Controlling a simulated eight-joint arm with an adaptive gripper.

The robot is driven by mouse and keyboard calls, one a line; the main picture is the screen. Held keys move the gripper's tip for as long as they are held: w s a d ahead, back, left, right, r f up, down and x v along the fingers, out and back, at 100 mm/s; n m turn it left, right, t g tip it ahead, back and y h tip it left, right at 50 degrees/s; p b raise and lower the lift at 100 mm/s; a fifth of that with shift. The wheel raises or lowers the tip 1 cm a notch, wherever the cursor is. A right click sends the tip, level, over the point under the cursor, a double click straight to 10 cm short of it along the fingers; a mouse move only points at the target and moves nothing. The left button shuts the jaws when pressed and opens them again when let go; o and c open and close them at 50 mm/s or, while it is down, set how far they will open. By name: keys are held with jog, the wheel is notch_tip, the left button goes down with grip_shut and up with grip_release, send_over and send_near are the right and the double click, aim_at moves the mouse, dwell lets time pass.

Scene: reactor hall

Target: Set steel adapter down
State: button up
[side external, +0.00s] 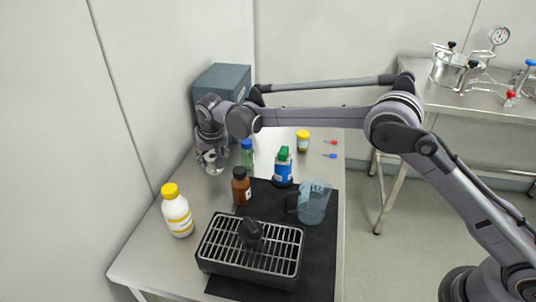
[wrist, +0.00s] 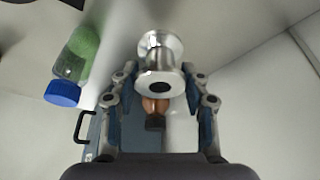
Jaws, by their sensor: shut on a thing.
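The steel adapter is a shiny spool-shaped piece with flanged ends and a dark bore; it shows between the fingertips in the wrist view (wrist: 160,62). My gripper (wrist: 160,75) is shut on it. In the side view my gripper (side external: 212,156) points down near the left rear of the steel table (side external: 150,255), with the adapter (side external: 213,168) at its tips. I cannot tell whether the adapter touches the table top. Part of it is hidden by the fingers in the side view.
A green bottle with a blue cap (side external: 247,153) stands close right of my gripper. A brown bottle (side external: 241,188) and white bottle (side external: 177,213) stand nearer. A dark box (side external: 222,82) stands behind. A jug (side external: 313,204) and grill-topped unit (side external: 250,262) occupy the black mat (side external: 318,262).

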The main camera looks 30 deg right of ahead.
aim_at(215, 168)
jog(key=shift+f, duration=2.2)
jog(key=o, duration=1.3)
jog(key=shift+f, duration=0.15)
